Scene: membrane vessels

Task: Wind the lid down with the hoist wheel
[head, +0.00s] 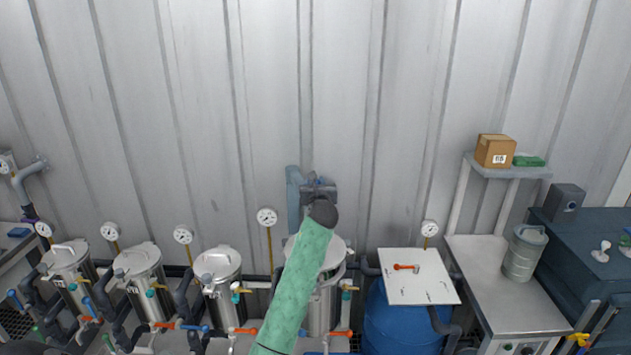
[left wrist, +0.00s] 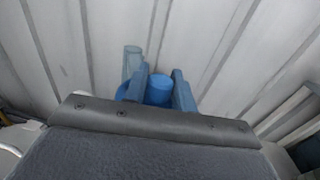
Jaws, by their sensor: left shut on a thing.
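The hoist (head: 294,195) is a blue-grey post and bracket by the wall, behind the middle vessel (head: 320,305). A pale round lid (head: 336,247) shows at the top of that vessel, partly hidden by my green-sleeved left arm; I cannot tell whether a gap lies under it. My left gripper is at the hoist, mostly hidden behind my wrist in the head view. In the left wrist view the blue fingers of my left gripper (left wrist: 159,82) are shut on a blue cylindrical part (left wrist: 158,91), apparently the wheel's handle. The wheel itself is not clearly visible. My right gripper is not in view.
Several steel vessels (head: 141,268) with pipes, coloured valves and gauges (head: 183,234) stand to the left. A blue barrel (head: 392,325) with a white board (head: 433,284) on top stands to the right, beside a steel bench (head: 484,258). The corrugated wall is close behind the hoist.

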